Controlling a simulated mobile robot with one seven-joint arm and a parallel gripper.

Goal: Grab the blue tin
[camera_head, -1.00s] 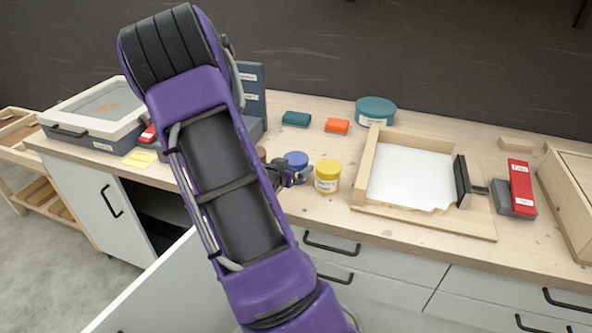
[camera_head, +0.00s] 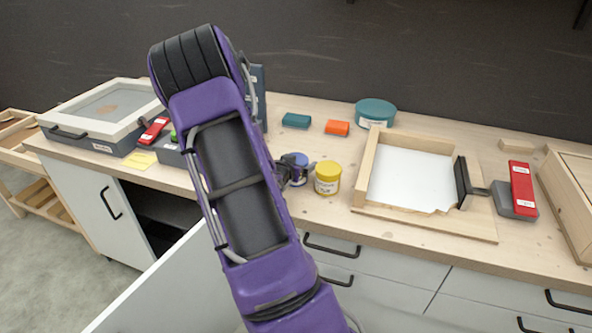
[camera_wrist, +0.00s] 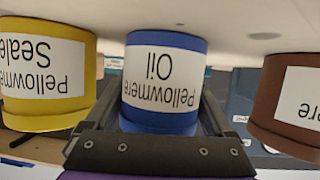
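The blue tin (camera_head: 299,158) stands upright on the wooden worktop, left of a yellow tin (camera_head: 328,179), and my gripper partly hides it in the head view. In the wrist view, which is upside down, the blue tin (camera_wrist: 163,82) has a white label reading "Pellowmere Oil" and fills the middle. My gripper (camera_wrist: 163,118) has its dark fingers spread on either side of the tin. They look open around it, and I cannot see firm contact. In the head view my gripper (camera_head: 297,172) is at the tin's front.
The yellow sealer tin (camera_wrist: 45,75) and a brown tin (camera_wrist: 285,105) flank the blue tin closely in the wrist view. A wooden frame tray (camera_head: 370,165) lies to the right.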

